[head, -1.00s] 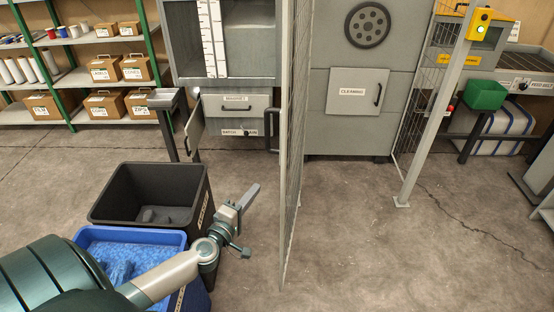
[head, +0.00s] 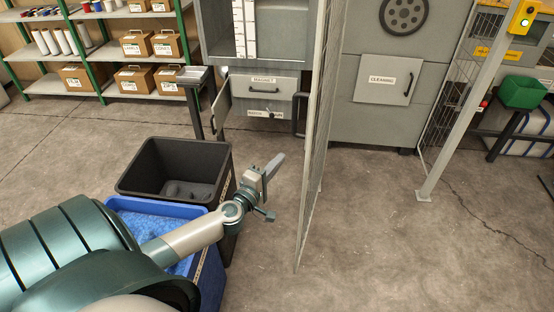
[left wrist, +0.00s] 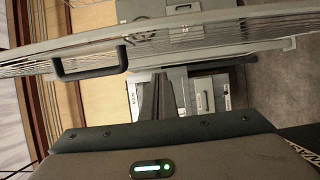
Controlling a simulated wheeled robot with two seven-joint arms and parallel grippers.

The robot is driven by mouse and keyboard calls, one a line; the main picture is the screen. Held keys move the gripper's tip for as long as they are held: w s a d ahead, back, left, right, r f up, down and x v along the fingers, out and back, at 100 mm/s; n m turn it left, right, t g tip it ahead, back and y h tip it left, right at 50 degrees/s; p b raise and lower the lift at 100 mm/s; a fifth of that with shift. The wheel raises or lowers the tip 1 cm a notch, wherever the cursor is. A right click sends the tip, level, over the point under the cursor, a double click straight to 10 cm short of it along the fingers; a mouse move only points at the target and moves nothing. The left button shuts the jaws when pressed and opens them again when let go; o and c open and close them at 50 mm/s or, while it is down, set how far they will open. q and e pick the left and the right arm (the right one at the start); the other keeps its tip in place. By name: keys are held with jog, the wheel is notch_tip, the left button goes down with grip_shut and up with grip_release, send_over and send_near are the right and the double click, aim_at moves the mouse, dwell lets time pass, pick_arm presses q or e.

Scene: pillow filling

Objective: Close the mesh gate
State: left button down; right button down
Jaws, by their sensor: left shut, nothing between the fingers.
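The mesh gate (head: 315,150) stands nearly edge-on in the middle of the head view, swung open, with a wide gap between it and the grey post (head: 460,110) on the right. Its dark handle (head: 298,115) shows on its left side, and the handle also shows in the left wrist view (left wrist: 92,71) at upper left. My left gripper (head: 277,163) is shut and empty, left of the gate and apart from it. In the left wrist view its dark fingers (left wrist: 165,97) point toward the gate, right of the handle. My right gripper is not in view.
A black bin (head: 130,185) and a blue bin (head: 212,250) with blue filling stand below my left arm. Behind the gate stands a grey machine (head: 350,125). The floor right of the gate is clear.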

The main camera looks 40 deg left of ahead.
pick_arm(q)
jog(key=w+d+p, duration=0.1)
jog(key=w+d, duration=0.1)
jog(key=w, duration=0.7)
jog(key=shift+d, duration=0.35)
jog(key=shift+d, duration=0.2)
